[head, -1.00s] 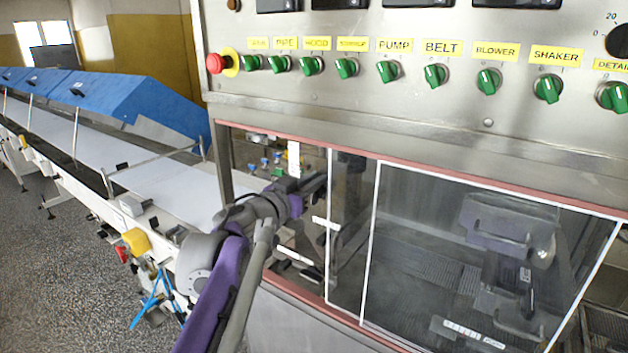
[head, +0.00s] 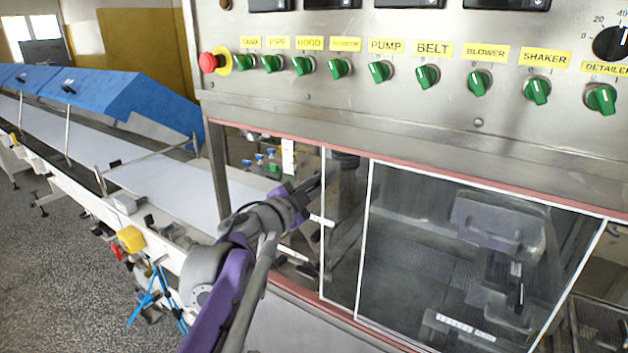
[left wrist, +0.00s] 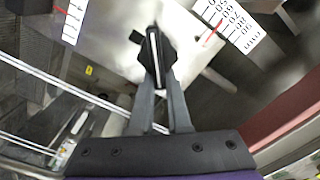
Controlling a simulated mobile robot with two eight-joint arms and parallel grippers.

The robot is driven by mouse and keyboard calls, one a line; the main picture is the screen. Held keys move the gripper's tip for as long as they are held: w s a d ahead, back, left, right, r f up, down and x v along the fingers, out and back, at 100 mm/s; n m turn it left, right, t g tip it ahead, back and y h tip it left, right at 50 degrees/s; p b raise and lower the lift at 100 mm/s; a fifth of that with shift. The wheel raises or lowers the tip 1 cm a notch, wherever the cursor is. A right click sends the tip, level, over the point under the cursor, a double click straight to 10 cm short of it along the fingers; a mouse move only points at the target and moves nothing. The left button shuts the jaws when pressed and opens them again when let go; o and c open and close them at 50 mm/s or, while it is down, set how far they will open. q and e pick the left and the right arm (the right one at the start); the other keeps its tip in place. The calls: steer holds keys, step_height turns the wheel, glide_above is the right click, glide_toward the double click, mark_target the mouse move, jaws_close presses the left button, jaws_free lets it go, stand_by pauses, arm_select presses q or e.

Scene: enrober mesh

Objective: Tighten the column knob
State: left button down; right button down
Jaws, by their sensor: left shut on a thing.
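The column knob (left wrist: 160,52) appears as a dark, narrow piece at the top middle of the left wrist view. My left gripper (left wrist: 157,72) is shut on it, its two long grey fingers converging on its sides. The fingers hide part of the knob. In the head view my left gripper (head: 313,186) reaches through the machine's side opening, at the left edge of the clear window. The knob cannot be made out clearly there. My right gripper is not in view.
White scales with numbers (left wrist: 228,22) lie close beside the knob. The clear window (head: 440,250) and the steel control panel (head: 350,100) with green switches stand right of and above my left arm. A conveyor (head: 140,180) runs off to the left.

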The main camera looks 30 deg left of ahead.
arm_select(q)
steer(key=m, duration=0.2)
steer(key=f+m, duration=0.1)
steer(key=shift+d+m, duration=0.3)
steer(key=shift+m, duration=0.1)
steer(key=shift+f+m+p, duration=0.25)
steer(key=shift+m, duration=0.65)
steer(key=shift+f+m+p, duration=0.25)
steer(key=shift+m, duration=0.65)
steer(key=c, duration=0.9)
jaws_free()
steer(key=s, duration=0.7)
steer(key=s+b, duration=0.1)
steer(key=s, duration=0.3)
steer(key=shift+a, duration=0.4)
